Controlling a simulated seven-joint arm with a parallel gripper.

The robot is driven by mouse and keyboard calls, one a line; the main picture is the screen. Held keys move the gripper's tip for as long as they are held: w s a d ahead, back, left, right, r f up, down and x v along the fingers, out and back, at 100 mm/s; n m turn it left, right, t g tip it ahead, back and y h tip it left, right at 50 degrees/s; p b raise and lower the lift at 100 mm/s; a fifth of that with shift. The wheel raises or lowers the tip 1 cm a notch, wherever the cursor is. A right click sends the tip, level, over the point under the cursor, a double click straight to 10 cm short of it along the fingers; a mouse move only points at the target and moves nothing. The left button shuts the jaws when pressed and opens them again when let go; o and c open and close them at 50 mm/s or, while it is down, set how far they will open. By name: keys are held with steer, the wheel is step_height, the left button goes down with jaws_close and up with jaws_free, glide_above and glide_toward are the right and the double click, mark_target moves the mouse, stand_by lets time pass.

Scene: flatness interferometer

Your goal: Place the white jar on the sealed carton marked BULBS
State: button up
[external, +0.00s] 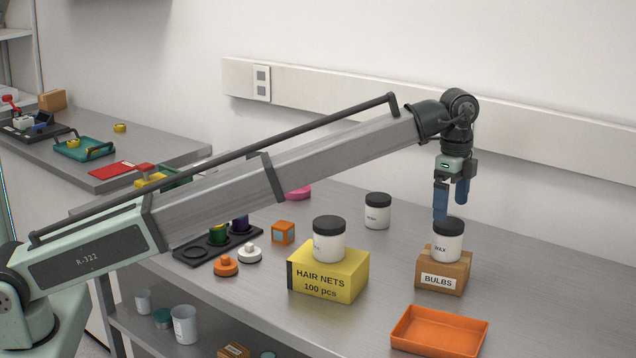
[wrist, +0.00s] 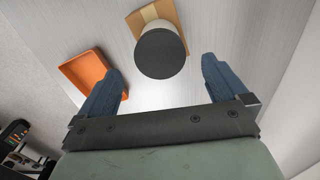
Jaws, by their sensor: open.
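A white jar with a black lid and a label reading WAX (external: 447,247) stands upright on the brown carton marked BULBS (external: 456,281). In the wrist view the jar's black lid (wrist: 160,54) hides part of the carton (wrist: 145,16). My gripper (external: 451,206) is open, just above the jar's lid, fingers pointing down. In the wrist view the fingers of my gripper (wrist: 162,72) are spread, with the lid slightly ahead of the gap and nothing held. Another white jar (external: 329,247) stands on the yellow HAIR NETS box (external: 328,273). A third white jar (external: 377,214) stands on the bench behind.
An orange tray (external: 440,331) lies in front of the BULBS carton and also shows in the wrist view (wrist: 78,69). A small orange cube (external: 283,233), orange and white knobbed pieces and a dark rack (external: 190,254) are at left. The bench right of the carton is clear.

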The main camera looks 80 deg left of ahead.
steer(key=shift+r, duration=1.55)
